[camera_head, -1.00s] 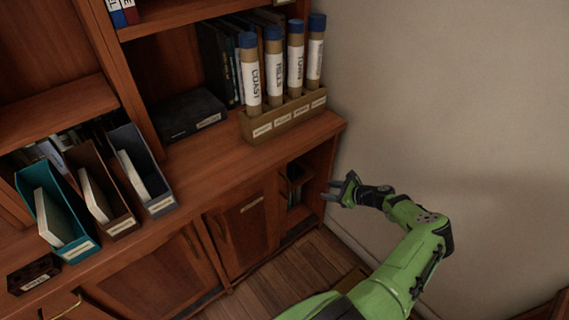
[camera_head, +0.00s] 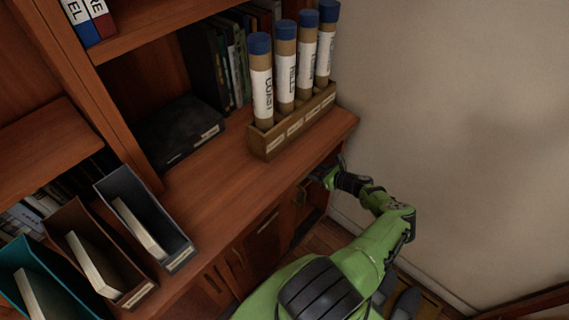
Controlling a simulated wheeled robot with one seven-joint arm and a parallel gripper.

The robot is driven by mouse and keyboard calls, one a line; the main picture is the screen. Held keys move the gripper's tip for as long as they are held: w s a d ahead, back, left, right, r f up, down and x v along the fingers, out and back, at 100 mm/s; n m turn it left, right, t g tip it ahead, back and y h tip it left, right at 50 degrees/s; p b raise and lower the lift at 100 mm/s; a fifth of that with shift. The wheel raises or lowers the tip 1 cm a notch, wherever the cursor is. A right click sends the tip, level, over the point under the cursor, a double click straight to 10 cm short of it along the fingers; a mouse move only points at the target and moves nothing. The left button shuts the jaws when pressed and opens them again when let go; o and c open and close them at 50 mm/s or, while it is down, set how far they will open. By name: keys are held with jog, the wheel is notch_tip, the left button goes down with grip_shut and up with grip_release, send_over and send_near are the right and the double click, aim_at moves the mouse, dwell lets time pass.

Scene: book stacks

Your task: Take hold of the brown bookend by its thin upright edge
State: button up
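I cannot make out the brown bookend in the head view. The open compartment (camera_head: 313,212) below the counter is dark, and my gripper and arm partly cover it. My gripper (camera_head: 318,178) is at the upper part of this compartment, just below the counter's front edge near its right end. Its fingers look spread apart, with nothing seen between them. The fingertips are small and dark against the cabinet.
A wooden rack (camera_head: 291,128) with several blue-capped tubes stands on the counter (camera_head: 225,175) above my gripper. A brown file holder (camera_head: 92,232) and a grey one (camera_head: 140,190) stand at left. The wall (camera_head: 450,130) is close at right.

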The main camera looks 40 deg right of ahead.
jog(key=b+x, duration=0.2)
jog(key=x, duration=0.1)
jog(key=b+x, duration=0.3)
jog(key=x, duration=0.1)
jog(key=b+x, duration=0.3)
jog(key=x, duration=0.1)
jog(key=shift+f, duration=0.25)
jog(key=shift+w, duration=0.25)
jog(key=shift+w+r, duration=0.1)
jog(key=shift+r, duration=0.05)
grip_shut()
dwell(0.5)
jog(key=shift+r, duration=0.1)
